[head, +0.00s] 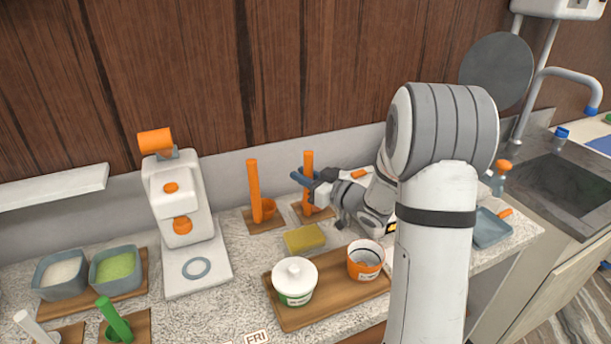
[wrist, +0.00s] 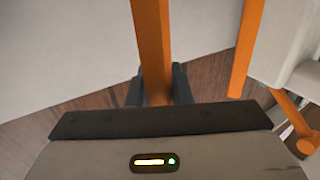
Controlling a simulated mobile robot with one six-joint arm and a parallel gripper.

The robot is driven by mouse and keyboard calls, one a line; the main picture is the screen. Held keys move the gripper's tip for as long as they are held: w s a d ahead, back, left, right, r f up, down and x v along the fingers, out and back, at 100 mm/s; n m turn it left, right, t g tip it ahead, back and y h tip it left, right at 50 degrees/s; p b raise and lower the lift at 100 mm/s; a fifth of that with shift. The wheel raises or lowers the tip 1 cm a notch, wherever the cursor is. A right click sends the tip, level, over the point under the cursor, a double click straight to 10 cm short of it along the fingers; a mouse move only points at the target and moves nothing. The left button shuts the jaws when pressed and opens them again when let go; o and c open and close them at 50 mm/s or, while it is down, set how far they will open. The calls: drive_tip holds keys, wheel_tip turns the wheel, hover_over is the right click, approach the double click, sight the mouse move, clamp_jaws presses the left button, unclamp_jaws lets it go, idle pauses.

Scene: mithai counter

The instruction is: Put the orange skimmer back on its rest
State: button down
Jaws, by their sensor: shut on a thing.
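The orange skimmer (head: 307,166) stands upright over a wooden rest (head: 325,213) near the back wall. My gripper (head: 306,180) is shut on its handle, reaching in from the right. In the wrist view the orange handle (wrist: 151,45) runs between the two dark fingers of my gripper (wrist: 160,86). The skimmer's lower end is partly hidden by my gripper, and I cannot tell whether it touches the rest.
Another orange upright tool (head: 254,185) stands on its own wooden base close on the left. A yellow sponge (head: 304,238) lies in front. A wooden tray (head: 315,310) carries a lidded white pot (head: 295,280) and an orange-and-white tub (head: 365,262). A white machine (head: 182,205) stands farther left.

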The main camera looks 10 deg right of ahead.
drive_tip(key=shift+s+r, duration=0.15)
drive_tip(key=shift+f, duration=0.2)
drive_tip(key=c, duration=1.3)
unclamp_jaws()
drive_tip(key=shift+r, duration=0.1)
drive_tip(key=b+v, duration=0.1)
drive_tip(key=v, duration=1.1)
drive_tip(key=shift+d+r, duration=0.1)
drive_tip(key=shift+d, duration=0.05)
